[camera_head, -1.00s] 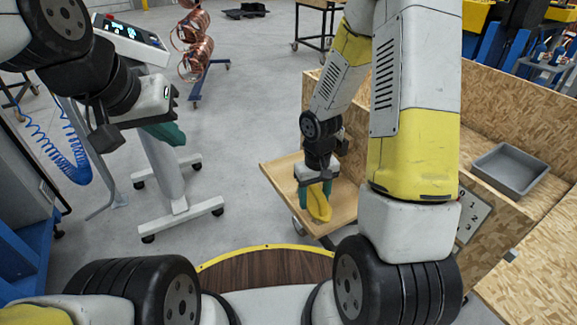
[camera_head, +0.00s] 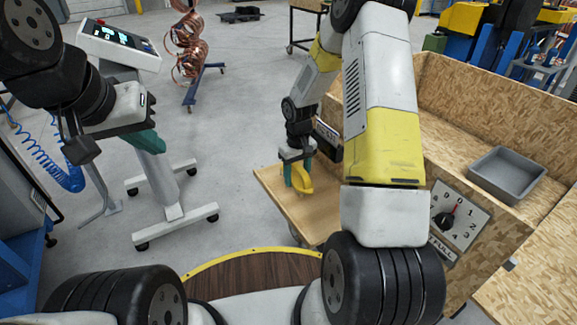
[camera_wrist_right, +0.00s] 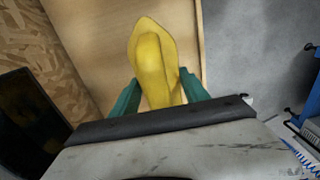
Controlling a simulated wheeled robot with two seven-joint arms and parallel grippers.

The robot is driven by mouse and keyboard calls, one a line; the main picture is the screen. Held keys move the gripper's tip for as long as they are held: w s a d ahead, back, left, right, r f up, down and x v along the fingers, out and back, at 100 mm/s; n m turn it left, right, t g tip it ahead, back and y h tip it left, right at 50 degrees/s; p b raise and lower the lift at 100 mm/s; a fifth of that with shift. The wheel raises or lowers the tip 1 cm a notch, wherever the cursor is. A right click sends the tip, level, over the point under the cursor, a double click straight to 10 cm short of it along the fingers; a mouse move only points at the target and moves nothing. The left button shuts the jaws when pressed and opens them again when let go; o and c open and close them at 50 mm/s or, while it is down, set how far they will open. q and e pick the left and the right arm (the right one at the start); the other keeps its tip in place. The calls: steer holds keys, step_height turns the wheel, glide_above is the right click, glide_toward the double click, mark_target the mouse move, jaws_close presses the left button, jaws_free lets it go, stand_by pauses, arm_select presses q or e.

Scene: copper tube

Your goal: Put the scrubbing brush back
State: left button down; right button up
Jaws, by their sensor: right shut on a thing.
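The scrubbing brush shows its yellow body (camera_head: 304,179) in the head view, held at the wooden shelf on the side of the plywood box. In the right wrist view the yellow brush (camera_wrist_right: 152,62) points away between the green fingers. My right gripper (camera_head: 297,178) is shut on it, with a green finger on each side (camera_wrist_right: 158,95). The wooden shelf (camera_head: 272,184) lies under the brush; I cannot tell whether they touch. The brush's bristles are hidden. My left gripper (camera_head: 148,141) hangs at the left over the floor, with green fingers partly in view; its opening is unclear.
The plywood box (camera_head: 470,110) holds a grey bin (camera_head: 508,172) and carries a dial panel (camera_head: 460,215). A console on a wheeled stand (camera_head: 118,42) is at the left. Copper tube coils (camera_head: 188,45) stand behind. Grey floor between is clear.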

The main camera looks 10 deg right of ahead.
steer(key=shift+w+f, duration=0.15)
steer(key=shift+f, duration=1.6)
steer(key=shift+f, duration=0.1)
steer(key=o, duration=1.3)
step_height(320, 180, up, 12)
steer(key=shift+r, duration=0.1)
step_height(320, 180, up, 11)
steer(key=m+t, duration=0.1)
steer(key=t, duration=0.1)
glide_above(297, 176)
steer(key=s, duration=0.5)
steer(key=s+r+t, duration=0.1)
steer(key=s+r, duration=0.3)
steer(key=s, duration=0.2)
steer(key=s+a+r+m+t+y, duration=0.1)
steer(key=s+r, duration=0.4)
steer(key=s, duration=0.2)
steer(key=s+a+r+m+t+y, duration=0.1)
steer(key=s+r+t, duration=0.1)
steer(key=s+r, duration=0.2)
steer(key=shift+s+r, duration=0.2)
steer(key=shift+s, duration=0.5)
steer(key=shift+s+r, duration=0.2)
steer(key=shift+s, duration=0.45)
